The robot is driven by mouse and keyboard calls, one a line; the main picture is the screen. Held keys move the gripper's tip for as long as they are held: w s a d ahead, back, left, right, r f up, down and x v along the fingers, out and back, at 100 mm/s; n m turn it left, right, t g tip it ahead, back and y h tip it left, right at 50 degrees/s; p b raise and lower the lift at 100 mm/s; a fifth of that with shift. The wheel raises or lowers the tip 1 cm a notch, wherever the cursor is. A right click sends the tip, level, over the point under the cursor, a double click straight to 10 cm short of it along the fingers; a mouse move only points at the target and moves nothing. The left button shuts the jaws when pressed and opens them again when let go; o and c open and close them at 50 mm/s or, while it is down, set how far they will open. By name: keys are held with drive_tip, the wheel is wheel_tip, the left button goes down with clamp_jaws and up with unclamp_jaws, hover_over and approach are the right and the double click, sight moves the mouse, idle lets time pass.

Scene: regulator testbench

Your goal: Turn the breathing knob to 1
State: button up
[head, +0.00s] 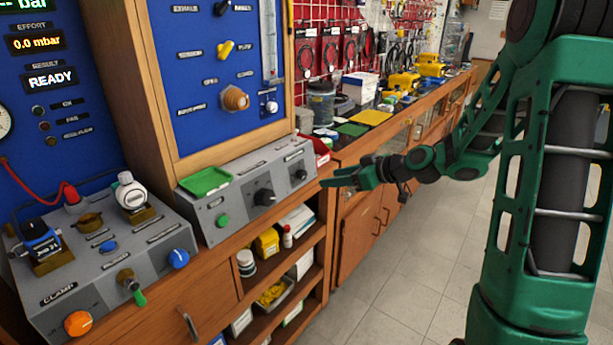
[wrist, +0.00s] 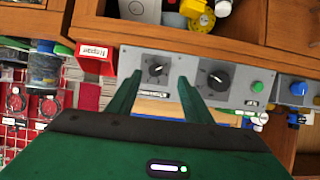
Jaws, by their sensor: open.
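A grey control box (head: 232,212) stands on the wooden bench with two black dials and a green button (head: 223,221) on its sloped front. The larger dial (head: 264,197) is in the middle and the smaller dial (head: 301,174) is near the right end. Their labels are too small to read, so I cannot tell which is the breathing knob. My gripper (head: 328,180) is open and empty, just off the box's right end. In the wrist view my gripper (wrist: 158,80) frames the smaller dial (wrist: 156,71) between its fingertips; the larger dial (wrist: 216,76) lies right of them.
A green tray (head: 205,181) sits on top of the box. A red bin (head: 318,150) stands behind its right end. A clamp unit (head: 95,255) with coloured knobs is to the left. Open shelves (head: 310,272) lie below. The floor (head: 410,270) to the right is clear.

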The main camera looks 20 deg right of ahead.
sight(304, 173)
drive_tip(key=shift+t+y, duration=0.3)
drive_tip(key=shift+t, duration=0.1)
drive_tip(key=x, duration=0.7)
drive_tip(key=r+x, duration=0.1)
drive_tip(key=x, duration=0.3)
drive_tip(key=shift+w+f, duration=0.1)
drive_tip(key=shift+w, duration=0.6)
drive_tip(key=shift+c, duration=0.5)
drive_tip(key=c, duration=1)
